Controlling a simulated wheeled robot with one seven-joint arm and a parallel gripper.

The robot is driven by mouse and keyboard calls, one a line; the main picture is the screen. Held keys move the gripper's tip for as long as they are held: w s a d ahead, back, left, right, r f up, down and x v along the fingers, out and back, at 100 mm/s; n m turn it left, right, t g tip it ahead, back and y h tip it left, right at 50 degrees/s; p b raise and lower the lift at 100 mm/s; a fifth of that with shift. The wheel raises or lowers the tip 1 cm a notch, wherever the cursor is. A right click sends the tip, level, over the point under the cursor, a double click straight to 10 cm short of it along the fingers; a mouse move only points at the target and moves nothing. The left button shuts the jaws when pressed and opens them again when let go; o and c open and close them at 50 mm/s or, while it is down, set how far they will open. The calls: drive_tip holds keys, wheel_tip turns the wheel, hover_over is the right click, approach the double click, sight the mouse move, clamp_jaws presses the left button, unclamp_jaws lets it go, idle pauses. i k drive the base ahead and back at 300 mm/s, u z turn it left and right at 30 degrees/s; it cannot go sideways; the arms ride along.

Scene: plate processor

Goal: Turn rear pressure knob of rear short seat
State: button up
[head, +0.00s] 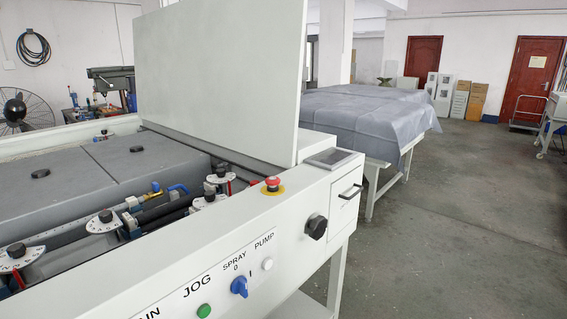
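The plate processor (190,270) fills the left and lower part of the head view, seen from its front side. Black knobs with white, marked dial plates stand inside its open top. One knob (104,217) is near the middle. Another knob (17,252) is at the left edge. Two smaller-looking knobs (209,192) (220,170) are close together farther right, near the raised cover. I cannot tell which one is the rear pressure knob of the rear short seat. My gripper is not in view.
A large raised cover (222,75) stands upright over the machine's right end. A red emergency button (272,183), a black side knob (316,227) and a blue switch (239,286) are on the housing. A cloth-covered table (365,115) stands behind. Grey floor (450,220) at right is open.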

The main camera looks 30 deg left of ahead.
sight(221, 177)
drive_tip(key=z, duration=0.65)
drive_tip(key=i, duration=0.75)
drive_tip(key=u, duration=2.75)
